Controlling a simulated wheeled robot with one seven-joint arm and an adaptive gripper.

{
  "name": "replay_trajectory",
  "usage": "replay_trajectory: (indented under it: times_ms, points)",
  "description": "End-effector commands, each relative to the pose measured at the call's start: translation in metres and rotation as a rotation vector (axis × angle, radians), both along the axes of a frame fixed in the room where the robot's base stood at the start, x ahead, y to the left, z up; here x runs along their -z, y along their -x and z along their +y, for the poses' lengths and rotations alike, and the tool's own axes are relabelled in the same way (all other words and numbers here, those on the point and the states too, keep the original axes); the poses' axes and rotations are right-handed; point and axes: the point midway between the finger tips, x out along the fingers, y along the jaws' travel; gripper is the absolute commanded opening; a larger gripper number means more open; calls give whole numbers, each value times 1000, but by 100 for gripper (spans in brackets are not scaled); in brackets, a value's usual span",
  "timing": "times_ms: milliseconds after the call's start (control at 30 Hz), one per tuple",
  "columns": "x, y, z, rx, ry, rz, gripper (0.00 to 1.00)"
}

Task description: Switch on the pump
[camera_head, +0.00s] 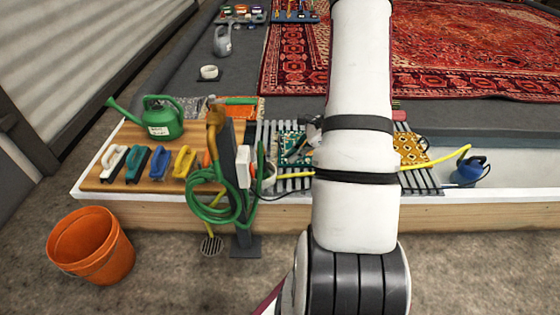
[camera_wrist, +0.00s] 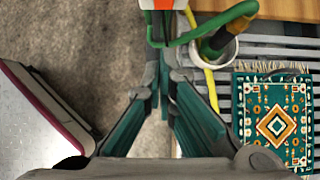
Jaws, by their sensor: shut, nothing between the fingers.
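A white switch box (camera_head: 244,167) is mounted on a dark post (camera_head: 236,210) at the front edge of the wash platform. A white and orange part (camera_wrist: 163,4), apparently this box, shows at the top edge of the wrist view. A blue pump (camera_head: 467,171) sits at the platform's right end, with a yellow hose (camera_head: 447,158) running from it. My gripper (camera_wrist: 160,88) is shut and empty in the wrist view, with floor behind it and the box beyond its tips. I cannot tell whether they touch.
A green hose (camera_head: 212,205) hangs coiled on the post. A white cup (camera_wrist: 220,48) and a small teal rug (camera_wrist: 276,118) are close by on slats. An orange bucket (camera_head: 92,246) stands on the floor at left. Several brushes and a green watering can (camera_head: 163,118) sit on the board.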

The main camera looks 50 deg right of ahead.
Motion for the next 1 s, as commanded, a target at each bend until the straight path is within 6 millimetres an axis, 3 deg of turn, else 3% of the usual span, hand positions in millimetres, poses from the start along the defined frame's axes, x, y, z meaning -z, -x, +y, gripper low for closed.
replay_trajectory:
  times_ms: [433, 700, 1000]
  points:
    - [72, -39, 36, -3, -3, 1, 0]
    - [73, -64, 56, -2, 0, 0, 0]
    - [72, -68, 60, -1, -1, -1, 0]
